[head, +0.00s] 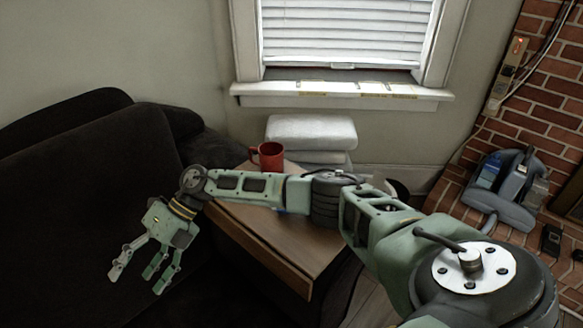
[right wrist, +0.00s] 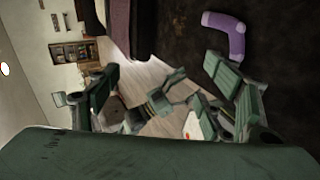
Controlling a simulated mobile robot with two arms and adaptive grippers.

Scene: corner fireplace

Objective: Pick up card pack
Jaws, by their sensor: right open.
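I cannot make out a card pack for sure in either view. A small blue patch (head: 279,210) shows at the lower edge of my right arm over the wooden side table (head: 262,243), mostly hidden by the arm. My right gripper (head: 138,279) is open and empty, with its fingers spread and pointing down. It is left of the table, in front of the dark sofa.
A red mug (head: 268,157) stands on the table's back part, by a white stack (head: 311,133). The dark sofa (head: 90,190) fills the left. A grey-blue appliance (head: 503,190) stands by the brick wall. A purple bent object (right wrist: 228,35) shows in the wrist view.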

